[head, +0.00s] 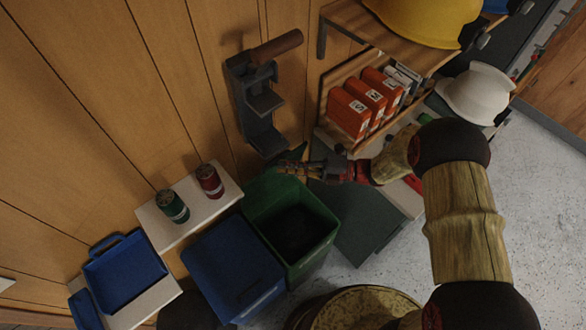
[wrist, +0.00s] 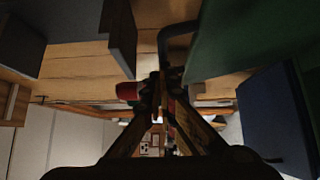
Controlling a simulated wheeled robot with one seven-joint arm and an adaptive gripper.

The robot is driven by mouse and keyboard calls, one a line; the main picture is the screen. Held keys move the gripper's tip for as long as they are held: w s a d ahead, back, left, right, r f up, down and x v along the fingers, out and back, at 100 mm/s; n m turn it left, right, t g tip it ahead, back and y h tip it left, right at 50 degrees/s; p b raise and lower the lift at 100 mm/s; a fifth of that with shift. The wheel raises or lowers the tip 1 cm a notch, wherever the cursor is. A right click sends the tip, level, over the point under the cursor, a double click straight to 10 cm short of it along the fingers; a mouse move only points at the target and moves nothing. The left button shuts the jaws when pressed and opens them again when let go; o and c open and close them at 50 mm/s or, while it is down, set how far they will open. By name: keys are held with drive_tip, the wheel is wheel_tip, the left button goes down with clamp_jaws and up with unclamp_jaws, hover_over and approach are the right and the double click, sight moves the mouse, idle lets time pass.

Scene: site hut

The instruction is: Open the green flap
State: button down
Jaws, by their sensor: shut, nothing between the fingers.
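The green bin (head: 317,236) stands on the floor beside a blue bin, and its dark inside shows from above. The green flap (head: 270,190) appears raised at the bin's wall side, though its edge against the bin's inner wall is hard to make out. In the wrist view a large dark green surface (wrist: 240,40) fills the upper right. My gripper (head: 284,167) is shut and empty at the upper edge of the green bin, close to the raised green part. Its fingers meet in the wrist view (wrist: 162,82). I cannot tell whether they touch the green surface.
The closed blue bin (head: 233,264) stands left of the green one. A shelf (head: 188,228) bears a green can (head: 172,206) and a red can (head: 209,181). A dark wall bracket with a brown handle (head: 276,48) hangs above. Orange boxes (head: 348,112) stand right of it.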

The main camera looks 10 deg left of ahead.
drive_tip(key=w+a, duration=0.1)
drive_tip(key=a, duration=0.1)
drive_tip(key=w+a+r+p, duration=0.1)
drive_tip(key=w+a, duration=0.1)
drive_tip(key=shift+w+a+r, duration=0.1)
drive_tip(key=shift+w+r, duration=0.1)
drive_tip(key=shift+w, duration=0.1)
drive_tip(key=s+d+r+p, duration=0.1)
drive_tip(key=d+p, duration=0.2)
drive_tip(key=d, duration=1)
drive_tip(key=shift+s+r, duration=0.35)
